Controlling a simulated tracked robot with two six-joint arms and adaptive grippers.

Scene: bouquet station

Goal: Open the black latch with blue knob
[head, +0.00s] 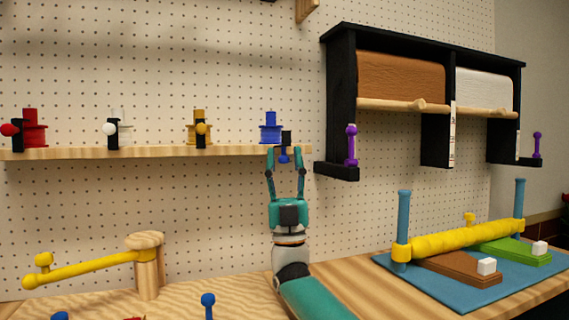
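The black latch (286,137) is at the front of the wooden shelf, beside a blue spool (270,130). Its blue knob (284,158) hangs low, just under the shelf's front edge. My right gripper (285,155) points up from below with its fingers apart, one on each side of the blue knob. The fingers look clear of the knob; I cannot tell the exact depth between them. My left gripper is not in view.
The shelf (160,152) also bears red, white and yellow spools with latches. A black paper-roll rack (338,95) is on the wall at right. Below are a yellow bar on a wooden post (148,275) and a blue board (470,303).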

